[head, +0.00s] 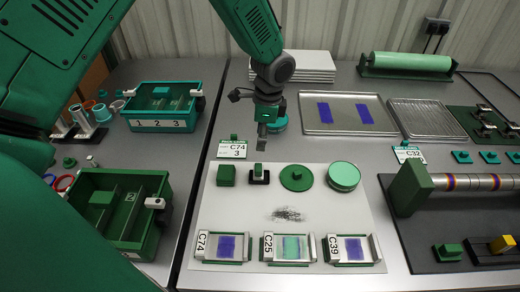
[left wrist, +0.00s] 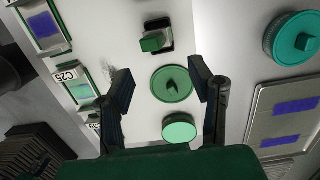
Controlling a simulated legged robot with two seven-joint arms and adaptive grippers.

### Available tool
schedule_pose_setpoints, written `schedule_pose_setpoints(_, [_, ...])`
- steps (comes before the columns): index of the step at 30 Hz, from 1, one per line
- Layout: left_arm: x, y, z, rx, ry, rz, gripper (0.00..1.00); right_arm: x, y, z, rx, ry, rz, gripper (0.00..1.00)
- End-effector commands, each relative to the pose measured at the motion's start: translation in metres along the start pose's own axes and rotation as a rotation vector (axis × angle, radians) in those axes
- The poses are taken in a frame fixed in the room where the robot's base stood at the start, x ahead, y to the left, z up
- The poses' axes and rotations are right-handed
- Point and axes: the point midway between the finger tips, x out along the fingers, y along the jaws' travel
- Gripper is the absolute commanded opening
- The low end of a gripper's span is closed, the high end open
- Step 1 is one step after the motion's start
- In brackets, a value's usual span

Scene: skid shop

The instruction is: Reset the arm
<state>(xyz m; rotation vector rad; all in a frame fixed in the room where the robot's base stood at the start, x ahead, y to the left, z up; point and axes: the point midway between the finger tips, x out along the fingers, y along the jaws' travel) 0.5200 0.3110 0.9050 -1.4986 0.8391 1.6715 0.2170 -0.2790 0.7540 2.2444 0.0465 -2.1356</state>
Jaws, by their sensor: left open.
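My left arm comes down from the top of the head view in green with a dark wrist joint. Its left gripper (head: 263,138) hangs above the table, just behind the white mat (head: 330,235), pointing down. In the left wrist view the two dark fingers (left wrist: 162,85) are spread apart with nothing between them. A green disc with a small raised handle (left wrist: 172,84) shows below, in the gap between the fingers, and a light green round lid (left wrist: 179,129) is beside it. My right gripper is in neither view.
The mat also holds a green block (head: 226,175) and labelled slide holders (head: 290,248). A teal round container (head: 277,122) stands close behind the gripper. A tray with purple pieces (head: 345,105) lies behind. Green bins (head: 120,215) stand at the left.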

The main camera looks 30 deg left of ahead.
Motion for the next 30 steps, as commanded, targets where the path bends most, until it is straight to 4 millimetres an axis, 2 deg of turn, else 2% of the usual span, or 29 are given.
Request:
schedule_pose_setpoints(1, [-0.008, 0.0, -0.001, 0.0, 0.0, -0.001, 0.48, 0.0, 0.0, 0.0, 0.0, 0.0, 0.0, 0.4])
schedule_pose_setpoints(6, [-0.018, 0.001, -0.001, 0.0, -0.001, 0.001, 0.48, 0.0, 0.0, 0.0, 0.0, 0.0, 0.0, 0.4])
schedule_pose_setpoints(23, [-0.02, 0.0, 0.0, 0.0, 0.0, 0.001, 0.48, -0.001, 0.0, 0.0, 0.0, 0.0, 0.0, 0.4])
schedule_pose_setpoints(26, [-0.027, 0.0, 0.001, 0.0, 0.0, 0.001, 0.48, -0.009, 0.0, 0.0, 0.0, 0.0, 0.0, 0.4])
schedule_pose_setpoints(30, [-0.052, 0.0, 0.004, 0.0, 0.0, 0.0, 0.48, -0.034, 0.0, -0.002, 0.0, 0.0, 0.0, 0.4])
